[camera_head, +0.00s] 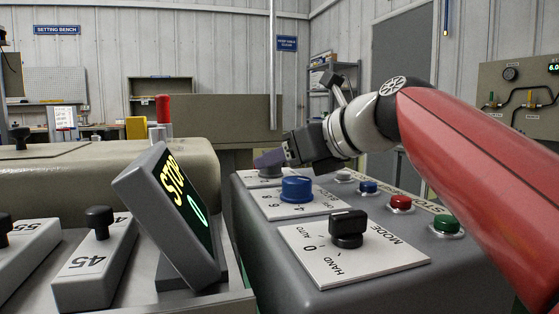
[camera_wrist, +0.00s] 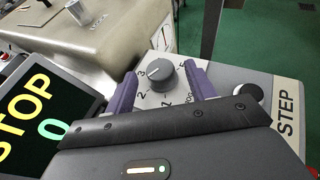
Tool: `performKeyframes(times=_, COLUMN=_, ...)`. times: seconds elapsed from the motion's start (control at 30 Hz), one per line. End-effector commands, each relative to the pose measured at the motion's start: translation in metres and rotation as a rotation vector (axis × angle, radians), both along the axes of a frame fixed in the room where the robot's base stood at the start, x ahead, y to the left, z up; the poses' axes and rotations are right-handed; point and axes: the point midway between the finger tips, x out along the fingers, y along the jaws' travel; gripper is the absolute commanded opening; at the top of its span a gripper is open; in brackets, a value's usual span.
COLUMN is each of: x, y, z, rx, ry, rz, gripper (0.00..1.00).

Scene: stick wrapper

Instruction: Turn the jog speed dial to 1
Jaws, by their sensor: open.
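The jog speed dial is a round grey knob (camera_wrist: 161,74) on a white plate with printed numbers, in the wrist view. A white pointer mark on it faces left, near the 3; the 2 and a 1 show below. My gripper (camera_wrist: 162,70) is open, its purple fingers on either side of the knob; I cannot tell whether they touch it. In the head view my gripper (camera_head: 268,160) is at the far end of the grey console, and the grey knob (camera_head: 270,173) shows just below the fingers.
On the console, a blue knob (camera_head: 297,188) and a black mode switch (camera_head: 347,228) stand nearer. Blue (camera_head: 368,187), red (camera_head: 401,203) and green (camera_head: 447,224) buttons line the right side. A tilted screen (camera_head: 175,210) reading STOP and 0 stands left.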

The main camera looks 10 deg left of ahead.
Motion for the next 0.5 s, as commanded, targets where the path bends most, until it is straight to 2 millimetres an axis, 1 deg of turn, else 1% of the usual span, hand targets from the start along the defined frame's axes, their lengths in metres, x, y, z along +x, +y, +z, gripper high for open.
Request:
performKeyframes(times=0.03, x=0.0025, y=0.0051, z=-0.0023, rx=0.0, ry=0.002, rz=0.002, gripper=0.55)
performKeyframes(times=0.17, x=0.0062, y=0.0125, z=-0.0057, rx=0.0, ry=0.0, rz=0.002, gripper=0.55)
performKeyframes(times=0.43, x=0.0074, y=0.0141, z=-0.0065, rx=0.001, ry=-0.001, rz=0.001, gripper=0.55)
performKeyframes(times=0.47, x=0.0074, y=0.0141, z=-0.0065, rx=0.001, ry=-0.001, rz=0.001, gripper=0.54)
performKeyframes(times=0.5, x=0.0073, y=0.0141, z=-0.0064, rx=0.001, ry=-0.001, rz=0.001, gripper=0.48)
